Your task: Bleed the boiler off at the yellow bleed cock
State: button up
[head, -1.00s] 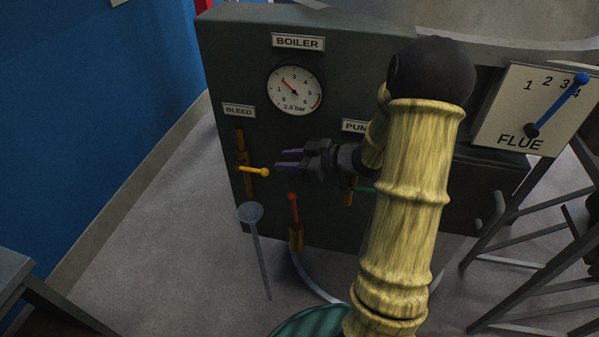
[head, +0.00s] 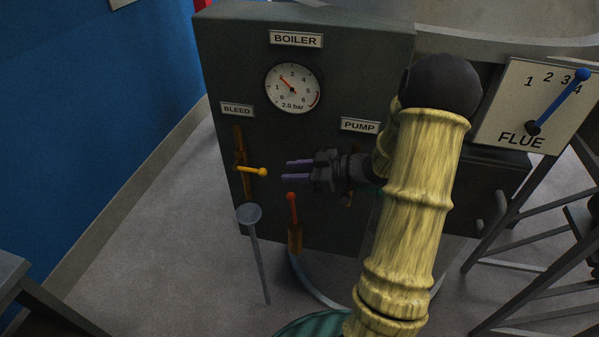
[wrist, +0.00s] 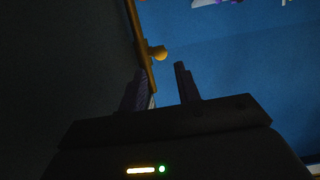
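The yellow bleed cock (head: 253,170) is a short lever with a ball end on a brown vertical pipe (head: 240,150), below the BLEED label (head: 237,110). It points right and nearly level. My gripper (head: 287,171) is to the right of the lever's ball, its fingers pointing left toward it. The fingers are apart with nothing between them, and a gap shows between fingertips and ball. In the wrist view the yellow ball (wrist: 158,53) appears beyond the fingertips (wrist: 160,69), between them in the picture. The boiler's gauge (head: 292,88) reads 2.0 bar.
A red-handled lever (head: 292,208) stands just below my gripper. A grey round-topped stand (head: 249,215) is below the bleed cock. The PUMP label (head: 360,126) is to the right. A FLUE panel (head: 540,105) with a blue lever is at far right. A blue wall (head: 90,110) is at left.

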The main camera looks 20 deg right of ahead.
aim_at(265, 170)
jog(key=b+x, duration=0.4)
jog(key=x, duration=0.3)
jog(key=shift+a+f+b, duration=0.15)
jog(key=shift+f+b, duration=0.1)
jog(key=shift+b, duration=0.05)
jog(key=shift+r+p, duration=0.25)
jog(key=shift+p, duration=0.05)
jog(key=c, duration=0.3)
jog(key=shift+c, duration=1)
jog(key=shift+w+r+p, duration=0.15)
jog(key=shift+r+p, duration=0.5)
jog(key=shift+p, duration=0.1)
jog(key=shift+a+r+p, duration=0.1)
jog(key=shift+r+p, duration=0.35)
jog(key=shift+r, duration=0.05)
jog(key=shift+w+a+r+p, duration=0.1)
jog(key=shift+a+r+p, duration=0.05)
jog(key=shift+r+p, duration=0.35)
jog(key=shift+w+a+r+p, duration=0.1)
jog(key=shift+r+p, duration=0.35)
jog(key=shift+r, duration=0.05)
jog(key=shift+w, duration=0.1)
